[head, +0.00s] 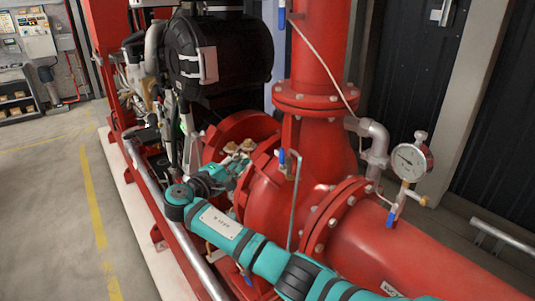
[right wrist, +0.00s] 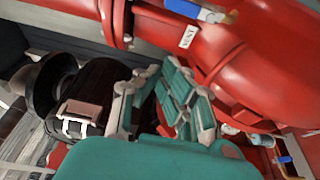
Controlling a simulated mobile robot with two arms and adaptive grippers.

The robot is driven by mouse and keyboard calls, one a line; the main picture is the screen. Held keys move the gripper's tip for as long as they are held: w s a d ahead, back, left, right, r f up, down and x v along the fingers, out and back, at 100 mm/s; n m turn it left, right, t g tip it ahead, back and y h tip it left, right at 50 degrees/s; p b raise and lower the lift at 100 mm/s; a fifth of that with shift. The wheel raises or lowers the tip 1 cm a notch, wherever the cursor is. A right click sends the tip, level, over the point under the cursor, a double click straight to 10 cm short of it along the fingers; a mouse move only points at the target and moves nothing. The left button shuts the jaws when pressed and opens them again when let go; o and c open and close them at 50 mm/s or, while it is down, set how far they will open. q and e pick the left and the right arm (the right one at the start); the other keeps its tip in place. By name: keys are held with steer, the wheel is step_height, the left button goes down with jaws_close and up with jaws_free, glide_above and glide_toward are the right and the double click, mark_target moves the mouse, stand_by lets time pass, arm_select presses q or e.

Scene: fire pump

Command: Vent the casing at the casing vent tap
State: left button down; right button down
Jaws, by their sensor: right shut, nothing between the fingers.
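The casing vent tap (head: 282,158) has a blue handle and stands on the red pump casing (head: 262,200) in the head view, with a thin bent pipe leading down from it. In the right wrist view a blue lever (right wrist: 186,8) shows at the top edge, above a white tag (right wrist: 188,36) that appears to read VENT. My right gripper (head: 243,165) is left of the tap, apart from it. In the right wrist view its teal fingers (right wrist: 172,80) are shut and empty, below the tag. My left gripper is not in view.
A pressure gauge (head: 411,160) with another blue-handled valve (head: 392,216) sits on the red pipe at right. A black engine part (head: 225,50) stands behind my right gripper. Brass fittings (head: 235,148) are close to the gripper. Open floor (head: 50,220) lies at left.

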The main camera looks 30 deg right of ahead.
mark_target(282, 160)
steer(key=d+p, duration=0.4)
steer(key=d, duration=0.5)
steer(key=shift+d+p, duration=0.2)
steer(key=shift+p, duration=0.1)
steer(key=shift+f, duration=0.1)
stand_by(0.4)
steer(key=shift+s+m+b, duration=0.1)
steer(key=shift+m+b, duration=0.3)
steer(key=shift+b, duration=0.2)
steer(key=shift+s+b, duration=0.15)
steer(key=shift+b, duration=0.2)
